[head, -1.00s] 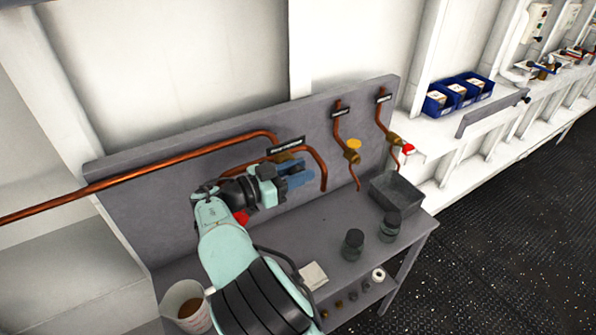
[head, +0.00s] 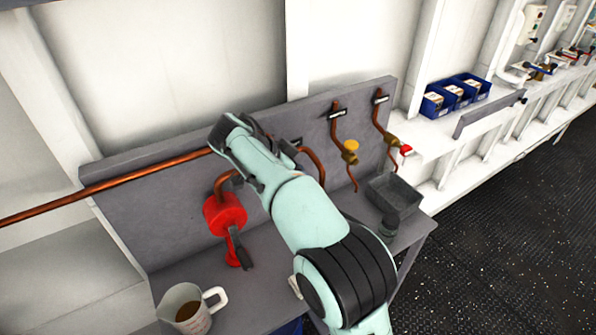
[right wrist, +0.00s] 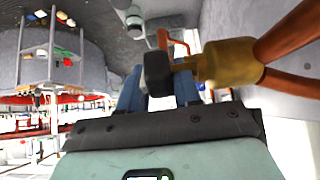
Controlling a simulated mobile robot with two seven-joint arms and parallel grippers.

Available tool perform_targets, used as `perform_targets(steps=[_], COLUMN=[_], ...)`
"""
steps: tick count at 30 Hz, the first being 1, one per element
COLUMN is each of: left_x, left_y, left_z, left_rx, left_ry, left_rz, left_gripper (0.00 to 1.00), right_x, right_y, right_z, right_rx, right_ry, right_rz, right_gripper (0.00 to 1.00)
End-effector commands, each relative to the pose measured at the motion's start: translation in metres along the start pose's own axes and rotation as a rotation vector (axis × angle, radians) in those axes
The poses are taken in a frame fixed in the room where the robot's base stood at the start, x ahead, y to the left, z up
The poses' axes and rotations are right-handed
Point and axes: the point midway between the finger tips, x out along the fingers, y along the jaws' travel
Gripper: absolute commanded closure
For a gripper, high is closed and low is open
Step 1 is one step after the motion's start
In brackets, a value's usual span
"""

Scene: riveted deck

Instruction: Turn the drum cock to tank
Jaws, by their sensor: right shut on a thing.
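In the right wrist view, a brass cock (right wrist: 228,65) sits on a copper pipe (right wrist: 285,40). Its stem reaches to a dark, block-shaped handle (right wrist: 157,70). The blue fingers of my right gripper (right wrist: 158,90) lie on either side of this handle and are shut on it. In the head view my right arm covers the cock, its handle and the gripper, so the cock's exact angle is unclear there. My left gripper is out of view.
A red cylinder with a lever (head: 225,214) hangs before the grey back panel. A jug of brown liquid (head: 188,308) stands at the bench's left. Cocks with yellow (head: 350,146) and red (head: 405,150) handles are to the right, above a grey tray (head: 392,190).

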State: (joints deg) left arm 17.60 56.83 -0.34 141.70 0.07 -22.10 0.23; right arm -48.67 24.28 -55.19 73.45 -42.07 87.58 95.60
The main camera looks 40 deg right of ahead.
Motion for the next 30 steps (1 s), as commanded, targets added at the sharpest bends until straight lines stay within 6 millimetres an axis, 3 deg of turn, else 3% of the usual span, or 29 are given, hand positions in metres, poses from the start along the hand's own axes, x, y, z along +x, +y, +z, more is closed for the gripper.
perform_targets(steps=[18,30], left_x=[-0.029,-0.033], left_y=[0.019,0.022], left_z=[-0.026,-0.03], left_rx=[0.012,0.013], left_ry=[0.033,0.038], left_rz=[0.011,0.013], left_gripper=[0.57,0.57], right_x=[0.005,0.007], right_y=[-0.001,-0.001], right_z=[-0.001,0.001], right_rx=[0.006,0.003], right_ry=[-0.55,-0.726], right_rz=[-0.001,-0.003], right_gripper=[0.98,0.98])
